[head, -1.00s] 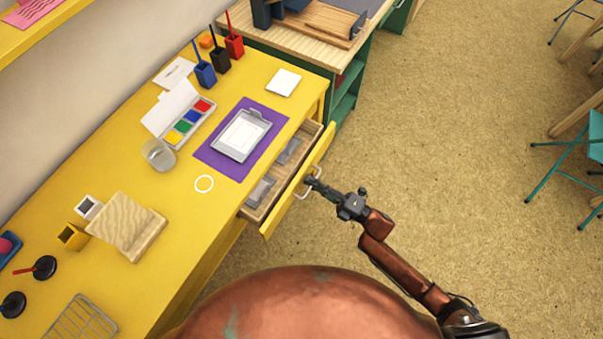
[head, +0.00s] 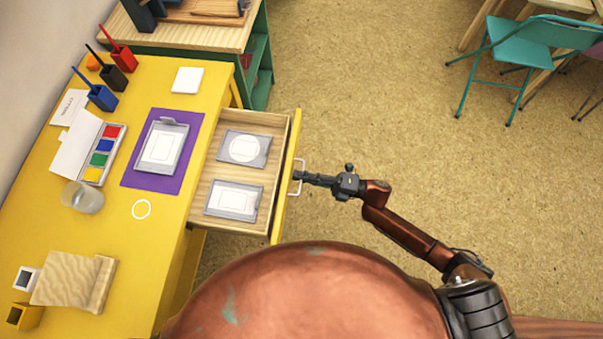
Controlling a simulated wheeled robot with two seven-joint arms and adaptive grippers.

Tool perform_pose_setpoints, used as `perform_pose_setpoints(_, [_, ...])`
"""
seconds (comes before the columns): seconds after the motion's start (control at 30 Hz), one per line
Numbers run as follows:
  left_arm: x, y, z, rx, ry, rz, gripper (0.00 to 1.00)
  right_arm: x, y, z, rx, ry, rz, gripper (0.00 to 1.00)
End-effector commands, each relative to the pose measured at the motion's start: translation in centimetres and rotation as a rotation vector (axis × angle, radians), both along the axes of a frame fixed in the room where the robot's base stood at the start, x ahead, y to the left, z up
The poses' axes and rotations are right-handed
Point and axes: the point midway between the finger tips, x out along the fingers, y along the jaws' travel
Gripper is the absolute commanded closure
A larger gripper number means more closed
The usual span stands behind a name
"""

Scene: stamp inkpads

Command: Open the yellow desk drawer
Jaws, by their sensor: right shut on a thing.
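The yellow desk (head: 150,267) stands at the left. Its drawer (head: 236,178) is pulled well out toward the right, with a yellow front (head: 284,205) and a pale wooden inside. Two grey stamp plates lie in it: one with a white round shape (head: 244,149) at the back and one with a white rectangle (head: 233,200) nearer me. My right gripper (head: 300,177) is shut on the drawer's pale handle (head: 297,168), at the outer side of the front. My left gripper is not in view.
On the desk are a purple mat (head: 132,179) bearing a grey stamp plate (head: 163,146), an ink pad set (head: 103,145), a glass jar (head: 83,197) and a wooden block (head: 73,281). Teal chairs (head: 520,58) stand at the upper right. The floor (head: 420,150) right of the drawer is clear.

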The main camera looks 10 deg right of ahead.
Motion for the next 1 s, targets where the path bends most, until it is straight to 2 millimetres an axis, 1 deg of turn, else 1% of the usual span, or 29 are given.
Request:
perform_pose_setpoints(0.27, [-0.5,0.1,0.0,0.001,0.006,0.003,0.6,0.0,-0.1,-0.2,-0.004,0.002,-0.002,1.0])
perform_pose_setpoints(0.3, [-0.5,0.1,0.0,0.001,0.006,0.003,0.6,0.0,-0.1,-0.2,-0.004,0.002,-0.002,0.94])
perform_pose_setpoints(0.4, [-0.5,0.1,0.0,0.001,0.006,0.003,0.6,0.0,-0.1,-0.1,-0.003,0.001,-0.002,0.87])
perform_pose_setpoints(0.6, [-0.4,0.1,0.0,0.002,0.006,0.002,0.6,0.0,-0.1,-0.1,-0.002,0.001,-0.002,0.87])
perform_pose_setpoints(0.7, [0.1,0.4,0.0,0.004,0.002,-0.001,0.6,0.0,-0.1,0.2,-0.001,0.0,-0.002,0.87])
perform_pose_setpoints(0.83, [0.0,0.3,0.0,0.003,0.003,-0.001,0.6,0.0,-0.1,1.5,-0.001,-0.001,-0.001,0.87])
perform_pose_setpoints(0.97, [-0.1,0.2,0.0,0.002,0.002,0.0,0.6,0.0,-0.1,4.2,0.004,-0.008,0.001,0.87])
perform_pose_setpoints(1.0, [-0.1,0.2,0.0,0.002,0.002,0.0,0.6,0.0,-0.1,5.1,0.005,-0.008,0.001,0.8])
